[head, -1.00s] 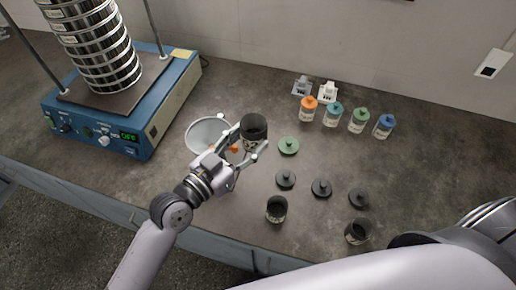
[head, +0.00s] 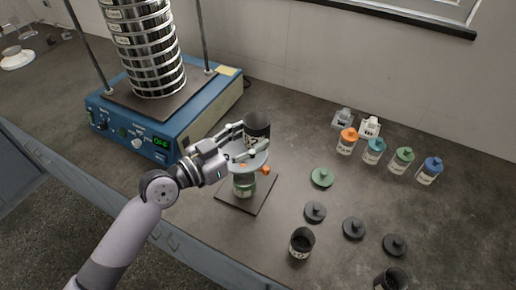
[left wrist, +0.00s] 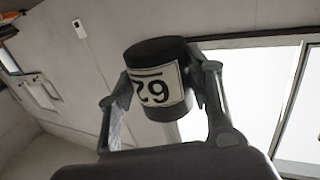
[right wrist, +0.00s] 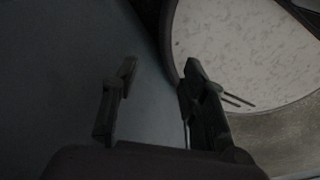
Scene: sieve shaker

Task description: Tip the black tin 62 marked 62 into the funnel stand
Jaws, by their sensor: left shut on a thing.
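My left gripper (head: 240,138) is shut on the black tin 62 (head: 257,128), which stands about upright in the head view with its dark open mouth up. In the left wrist view the tin (left wrist: 156,62) sits between the fingers, and its white label reads 62 upside down. The funnel stand (head: 262,192) is just below, with a dark base plate, an orange knob and a green-labelled jar under the funnel. The gripper and tin partly hide the funnel. My right gripper (right wrist: 158,88) is open and empty in the right wrist view, outside the head view.
The blue sieve shaker (head: 160,135) with its sieve stack stands close behind left. To the right lie a green lid (head: 322,177) and several black lids. Two black tins (head: 302,243) stand in front. Several coloured-lid jars (head: 374,151) stand at the back right.

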